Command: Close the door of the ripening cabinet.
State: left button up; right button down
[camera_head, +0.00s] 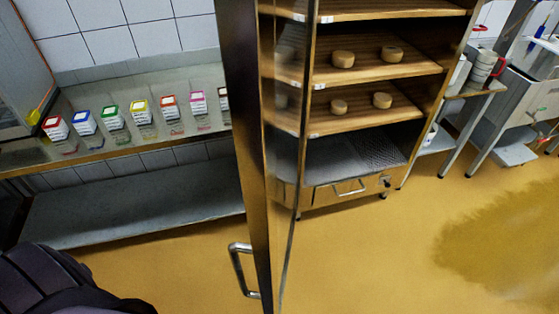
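The ripening cabinet (310,110) stands at the centre with wooden shelves. Several small round cheeses (343,58) lie on its two middle shelves. Its door (252,150) stands open, seen nearly edge-on in front of the cabinet's left side, with a glass pane in a dark frame. The metal door handle (238,270) sticks out to the left near the bottom of the view. A dark arm part of mine is at the bottom left, but no fingertips show there. Neither gripper is in view.
A metal bench (150,150) on the left carries a row of small boxes with coloured labels (112,117). A drawer unit (345,190) is at the cabinet's bottom. A steel table (475,95) stands at right. The yellow floor (380,260) in front is clear, with a darker wet-looking patch (505,240).

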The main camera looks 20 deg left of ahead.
aim_at(264, 116)
jog(key=i+j, duration=0.1)
jog(key=j, duration=0.35)
jog(key=i+j+z, duration=0.1)
jog(key=j, duration=0.35)
jog(key=i+j, duration=0.1)
jog(key=j, duration=0.35)
jog(key=k+z, duration=0.2)
jog(key=k, duration=0.45)
jog(key=k+l+z, duration=0.15)
jog(key=k, duration=0.45)
